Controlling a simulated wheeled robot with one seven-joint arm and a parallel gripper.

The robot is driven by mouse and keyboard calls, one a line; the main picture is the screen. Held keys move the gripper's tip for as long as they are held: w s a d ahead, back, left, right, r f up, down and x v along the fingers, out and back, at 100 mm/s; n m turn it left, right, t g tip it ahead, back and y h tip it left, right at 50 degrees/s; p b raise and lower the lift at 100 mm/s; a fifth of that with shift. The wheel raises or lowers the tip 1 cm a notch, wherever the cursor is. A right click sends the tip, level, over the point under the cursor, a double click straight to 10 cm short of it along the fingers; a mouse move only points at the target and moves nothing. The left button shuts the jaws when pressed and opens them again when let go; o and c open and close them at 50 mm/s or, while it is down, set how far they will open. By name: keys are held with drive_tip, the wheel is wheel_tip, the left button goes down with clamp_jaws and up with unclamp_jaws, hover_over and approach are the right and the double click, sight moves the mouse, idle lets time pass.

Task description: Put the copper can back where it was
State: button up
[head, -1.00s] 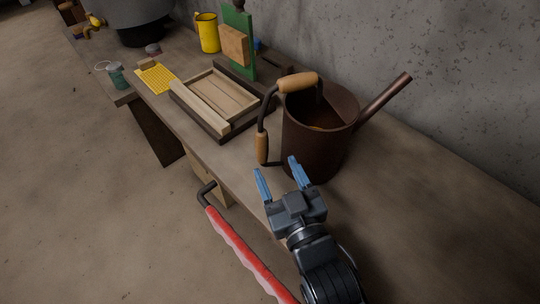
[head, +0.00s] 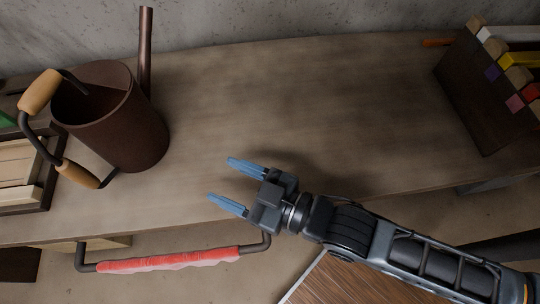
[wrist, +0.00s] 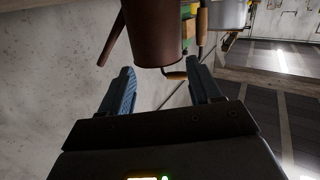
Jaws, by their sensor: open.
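The copper can (head: 118,125) is a dark brown watering can with a long straight spout and wood-sleeved handles. It stands upright on the workbench (head: 300,110) at the left of the head view, its spout toward the wall. My gripper (head: 226,182) is open and empty, to the right of the can near the bench's front edge. Its blue fingers point toward the can, with a clear gap between. In the wrist view the can (wrist: 152,35) appears ahead, beyond the open fingertips (wrist: 160,80); its top is cut off.
A wooden tray (head: 22,185) lies left of the can. A dark rack with coloured blocks (head: 485,90) stands at the far right. A red-sleeved bar (head: 170,260) runs along below the front edge. The bench's middle is clear; a concrete wall (head: 230,20) closes the back.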

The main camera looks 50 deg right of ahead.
drive_tip(key=s+d+r+m+h, duration=0.2)
drive_tip(key=s+d+r, duration=0.2)
drive_tip(key=s, duration=0.5)
drive_tip(key=s+d+r+m+g+h, duration=0.1)
drive_tip(key=s+d+r+m+h, duration=0.1)
drive_tip(key=s+d, duration=0.4)
drive_tip(key=s+r+h, duration=0.1)
drive_tip(key=s, duration=0.3)
drive_tip(key=shift+s+d+r+m+h, duration=0.15)
drive_tip(key=shift+d+r+m+h, duration=0.15)
drive_tip(key=shift+r, duration=0.1)
